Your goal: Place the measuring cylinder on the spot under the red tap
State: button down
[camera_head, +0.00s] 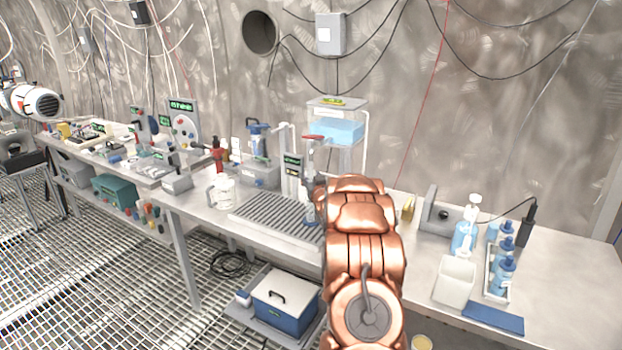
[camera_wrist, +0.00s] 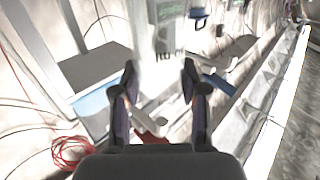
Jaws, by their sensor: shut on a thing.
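The red tap (camera_head: 314,138) sits at the front of a clear tank of blue liquid (camera_head: 336,130). A blurred red part, likely its handle, shows low in the wrist view (camera_wrist: 150,138). A slim upright piece with a blue foot (camera_head: 310,213), likely the measuring cylinder, stands out left of my arm, below the tap, over or on the grey slatted drain tray (camera_head: 268,215). My gripper (camera_wrist: 160,88) has its fingers apart around a clear, hardly visible body. In the head view my copper arm hides most of the gripper and the spot; I cannot tell whether the foot touches the tray.
A white jug (camera_head: 222,190) stands left of the tray. A blue-and-grey device (camera_head: 258,165) and a panel with a green display (camera_head: 293,172) stand behind it. Bare tabletop (camera_head: 405,265) lies between.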

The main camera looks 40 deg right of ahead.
jog(key=c, duration=0.6)
grip_release()
jog(key=shift+f, duration=0.1)
jog(key=shift+b+v, duration=1.35)
jog(key=shift+v, duration=4.7)
